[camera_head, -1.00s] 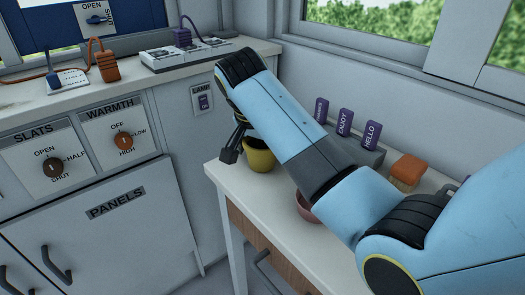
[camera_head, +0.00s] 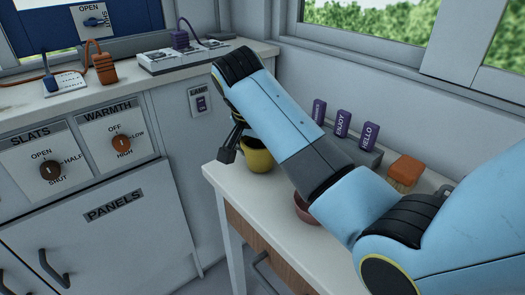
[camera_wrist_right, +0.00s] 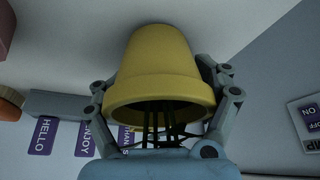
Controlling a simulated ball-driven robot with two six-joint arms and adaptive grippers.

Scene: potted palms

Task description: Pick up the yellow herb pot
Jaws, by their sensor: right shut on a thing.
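The yellow herb pot (camera_head: 257,157) stands near the left end of the white table (camera_head: 225,176), partly hidden behind my right arm in the head view. In the right wrist view the yellow pot (camera_wrist_right: 160,65) fills the middle, with dark stems under its rim. My right gripper (camera_wrist_right: 165,100) has a finger on each side of the pot near the rim and is shut on it. In the head view my right gripper (camera_head: 230,148) shows only in part beside the pot. I cannot tell whether the pot touches the table. My left gripper is not in view.
A reddish bowl (camera_head: 305,208) sits on the table beneath my right arm. A grey holder (camera_head: 366,157) with purple labels and an orange-topped brush (camera_head: 405,173) stand along the wall. A counter with knobs (camera_head: 120,143) is at left.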

